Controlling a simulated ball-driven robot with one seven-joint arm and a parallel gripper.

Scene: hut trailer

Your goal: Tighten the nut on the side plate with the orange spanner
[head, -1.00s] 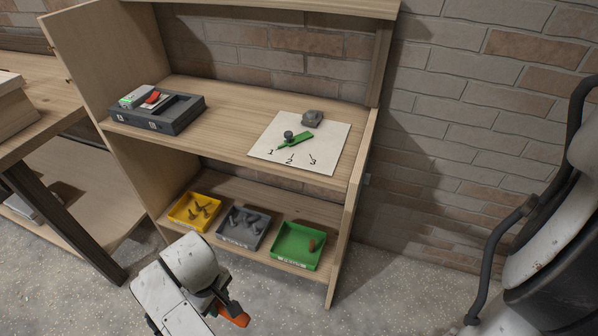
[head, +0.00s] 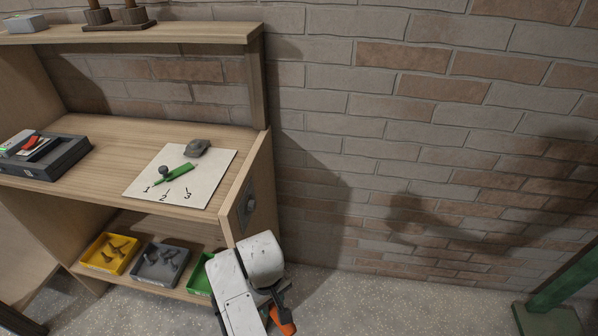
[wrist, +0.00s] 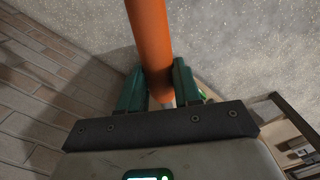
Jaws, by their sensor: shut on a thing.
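My gripper (head: 277,308) is at the bottom of the head view, in front of the shelf's right end. It is shut on the orange spanner (head: 285,322). In the wrist view the green fingers (wrist: 158,90) clasp the spanner's orange shaft (wrist: 148,35), which runs up out of the picture; its far end is not seen. The grey side plate (head: 242,215) is on the outer right side of the shelf, with a round grey nut (head: 251,203) on it. The spanner is below the plate and apart from it.
A white card (head: 214,178) with a green tool and the marks 1, 2, 3 lies on the shelf. A grey case (head: 60,162) is at left. Yellow (head: 95,266), grey (head: 148,279) and green (head: 200,282) trays stand below. A green post (head: 560,285) stands at lower right.

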